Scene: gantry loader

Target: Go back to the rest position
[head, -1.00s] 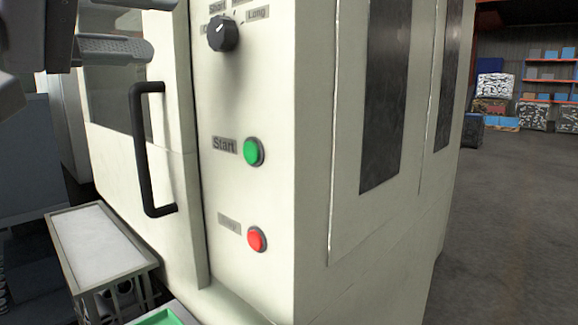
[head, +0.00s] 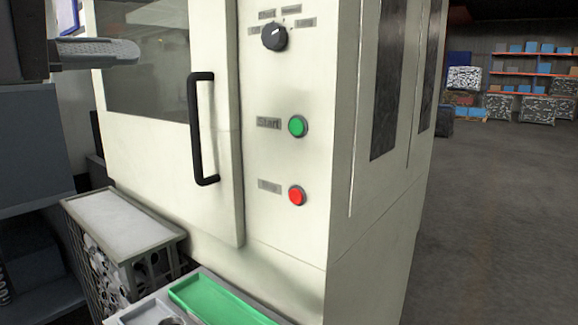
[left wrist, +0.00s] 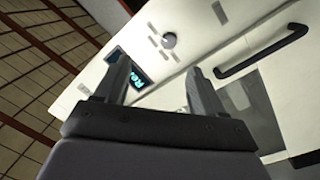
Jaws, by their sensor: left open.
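My left gripper (left wrist: 158,78) shows in the left wrist view with its two dark fingers apart and nothing between them. The cream machine (head: 345,255) is beyond the fingers, tilted in that view. A lit display (left wrist: 142,78) shows partly behind the left-hand finger. A round knob (left wrist: 169,40) and the black door handle (left wrist: 262,52) are also in that view. In the head view, a grey part of my left arm or gripper is at the upper left, in front of the machine's window. My right gripper is in neither view.
The machine's door handle (head: 203,128), green start button (head: 298,126), red button (head: 297,195) and black knob (head: 274,37) face me. A green tray (head: 215,300) and a white-topped wire basket (head: 118,222) stand below. Open floor (head: 500,220) lies at the right, with distant shelving (head: 535,72).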

